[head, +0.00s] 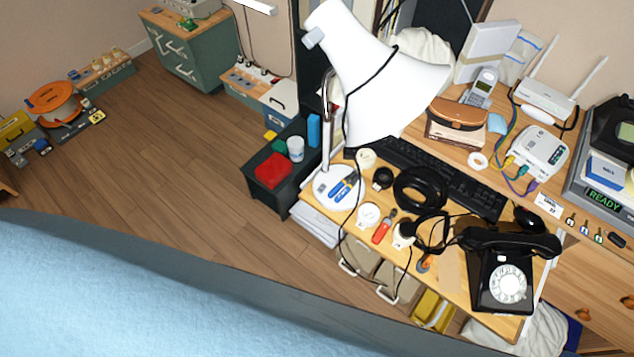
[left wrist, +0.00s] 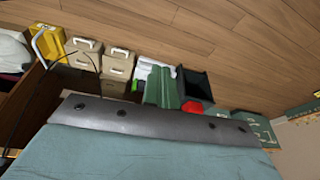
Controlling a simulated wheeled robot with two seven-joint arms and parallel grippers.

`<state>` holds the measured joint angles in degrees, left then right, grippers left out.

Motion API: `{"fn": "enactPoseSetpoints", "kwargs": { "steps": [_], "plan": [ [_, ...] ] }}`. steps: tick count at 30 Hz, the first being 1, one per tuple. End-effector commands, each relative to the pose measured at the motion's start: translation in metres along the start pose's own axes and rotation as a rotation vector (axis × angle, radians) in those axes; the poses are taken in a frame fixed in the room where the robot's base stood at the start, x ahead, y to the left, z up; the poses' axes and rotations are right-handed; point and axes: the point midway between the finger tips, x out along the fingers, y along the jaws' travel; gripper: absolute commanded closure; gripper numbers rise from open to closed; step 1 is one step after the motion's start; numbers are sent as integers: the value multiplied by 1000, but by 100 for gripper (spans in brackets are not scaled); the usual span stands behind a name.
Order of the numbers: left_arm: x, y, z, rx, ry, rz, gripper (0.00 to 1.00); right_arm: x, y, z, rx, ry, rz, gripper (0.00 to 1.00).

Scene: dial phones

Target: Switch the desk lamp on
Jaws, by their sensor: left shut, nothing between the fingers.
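The desk lamp stands at the left end of the desk in the head view. Its large white shade (head: 372,80) leans over the desk, with a grey part at its upper left end. A thin metal stem (head: 326,120) runs down to a round white base (head: 325,192). A black cord crosses the shade, and a black cord hangs over the desk's front edge. I cannot pick out a switch for certain, nor tell whether the lamp is lit; the shade's opening is hidden. Neither gripper shows in either view. The lamp does not clearly show in the left wrist view.
A blue padded surface (head: 130,300) with a grey edge fills the front; a similar surface (left wrist: 150,155) fills the left wrist view's bottom. A black dial phone (head: 505,270), keyboard (head: 440,175) and headphones (head: 420,190) crowd the desk (head: 455,290). The floor (head: 170,130) at left is mostly clear.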

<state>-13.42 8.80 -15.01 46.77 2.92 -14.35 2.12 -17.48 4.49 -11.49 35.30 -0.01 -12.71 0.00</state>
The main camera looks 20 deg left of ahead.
Motion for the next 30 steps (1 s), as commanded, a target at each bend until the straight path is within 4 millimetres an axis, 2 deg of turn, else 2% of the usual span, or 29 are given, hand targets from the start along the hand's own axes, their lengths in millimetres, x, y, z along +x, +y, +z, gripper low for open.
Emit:
{"fn": "enactPoseSetpoints", "kwargs": {
  "steps": [1, 2, 3, 6, 9, 12, 15, 18, 30],
  "plan": [
    [-4, -14, -60, 10, 100, -6, 100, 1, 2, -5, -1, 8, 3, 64],
    [-10, -19, -90, 14, 153, -5, 100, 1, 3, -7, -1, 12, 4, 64],
    [-19, -24, -130, 18, 220, 0, 100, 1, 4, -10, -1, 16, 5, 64],
    [-50, -27, -218, 36, 374, 24, 100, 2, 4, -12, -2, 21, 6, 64],
    [-87, -23, -282, 55, 496, 57, 100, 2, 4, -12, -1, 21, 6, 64],
    [-117, -16, -323, 72, 578, 89, 100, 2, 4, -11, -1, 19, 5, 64],
    [-136, -10, -344, 83, 623, 110, 100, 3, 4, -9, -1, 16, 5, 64],
    [-143, -7, -351, 85, 640, 119, 100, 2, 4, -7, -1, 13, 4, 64],
    [-140, -7, -353, 85, 642, 119, 100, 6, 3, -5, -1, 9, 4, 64]
  ]
}}
